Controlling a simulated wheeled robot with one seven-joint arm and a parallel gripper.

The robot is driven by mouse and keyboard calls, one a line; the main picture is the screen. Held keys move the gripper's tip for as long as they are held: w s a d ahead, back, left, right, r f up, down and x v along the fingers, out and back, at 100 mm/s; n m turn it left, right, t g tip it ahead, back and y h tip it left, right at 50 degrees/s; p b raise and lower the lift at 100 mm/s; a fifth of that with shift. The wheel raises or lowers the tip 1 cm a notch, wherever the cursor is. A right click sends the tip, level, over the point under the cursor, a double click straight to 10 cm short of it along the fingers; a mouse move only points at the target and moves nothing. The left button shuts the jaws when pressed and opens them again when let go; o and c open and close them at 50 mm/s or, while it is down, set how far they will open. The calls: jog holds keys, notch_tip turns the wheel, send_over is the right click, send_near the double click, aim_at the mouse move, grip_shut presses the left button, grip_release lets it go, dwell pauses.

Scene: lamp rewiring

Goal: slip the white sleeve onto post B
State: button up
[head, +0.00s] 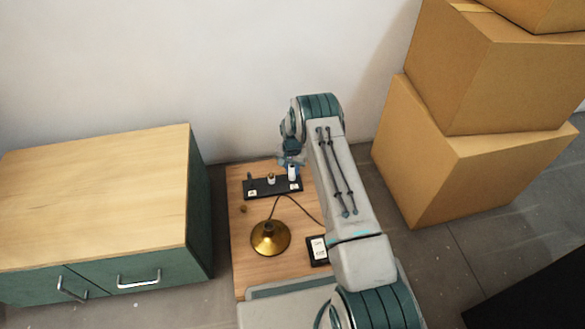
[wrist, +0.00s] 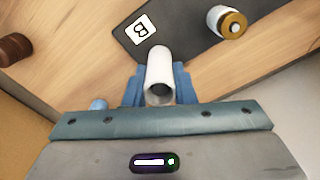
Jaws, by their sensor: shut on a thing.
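The white sleeve (wrist: 160,70) is a hollow tube between the blue fingers of my gripper (wrist: 158,88), its open end towards the wrist camera. My gripper is shut on it; in the head view my gripper (head: 292,166) is over the right end of the black strip (head: 272,188). The label B (wrist: 140,28) lies on the strip just beyond the sleeve in the wrist view. Post B itself does not show, and I cannot tell whether the sleeve is around it or above it. A white post with a brass top (wrist: 231,23) stands farther along the strip.
A brass lamp base (head: 270,238) with a dark cord stands on the wooden board (head: 240,270). A dark card with white labels (head: 318,250) lies to its right. A cabinet (head: 110,210) is at left, and cardboard boxes (head: 460,150) are stacked at right.

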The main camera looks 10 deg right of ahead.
jog(key=o, duration=1)
notch_tip(320, 180, up, 14)
jog(key=p, duration=0.6)
